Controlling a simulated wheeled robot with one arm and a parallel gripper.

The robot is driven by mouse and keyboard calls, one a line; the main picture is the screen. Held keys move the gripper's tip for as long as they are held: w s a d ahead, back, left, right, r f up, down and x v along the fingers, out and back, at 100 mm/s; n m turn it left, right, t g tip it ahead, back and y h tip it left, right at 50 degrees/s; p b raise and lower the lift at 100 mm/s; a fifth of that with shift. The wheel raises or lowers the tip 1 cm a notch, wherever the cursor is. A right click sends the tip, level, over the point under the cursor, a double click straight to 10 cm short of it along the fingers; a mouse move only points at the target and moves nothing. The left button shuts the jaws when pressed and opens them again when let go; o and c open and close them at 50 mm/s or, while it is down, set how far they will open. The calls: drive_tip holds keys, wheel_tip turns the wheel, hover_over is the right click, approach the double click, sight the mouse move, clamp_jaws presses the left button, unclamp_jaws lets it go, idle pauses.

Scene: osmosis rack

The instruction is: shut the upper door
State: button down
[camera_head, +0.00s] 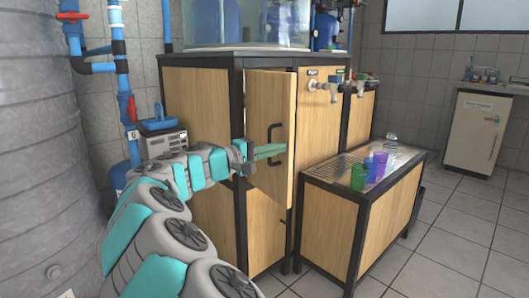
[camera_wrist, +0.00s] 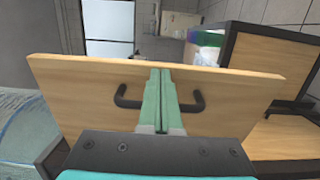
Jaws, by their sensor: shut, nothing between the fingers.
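The upper door (camera_head: 272,100) is a pale wooden panel standing ajar, swung out from the front of the black-framed cabinet. Its black bar handle (camera_head: 271,135) is on the face turned to me. In the wrist view the door (camera_wrist: 75,85) lies across the picture, with the handle (camera_wrist: 122,97) showing on both sides of my fingers. My gripper (camera_head: 277,150) is shut and empty, its green fingers at the handle in front of the door face. The fingers (camera_wrist: 160,75) hide the middle of the handle. I cannot tell whether they touch handle or door.
The lower door (camera_head: 264,232) is below, apparently flush with the frame. A low wooden bench (camera_head: 322,210) stands right of the door, with green (camera_head: 358,177), purple (camera_head: 378,165) and clear containers (camera_head: 391,143) on it. Taps (camera_head: 333,87) stick out above. A large tank (camera_head: 45,150) stands left.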

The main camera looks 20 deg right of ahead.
drive_tip(key=shift+d, duration=0.3)
drive_tip(key=shift+d, duration=0.1)
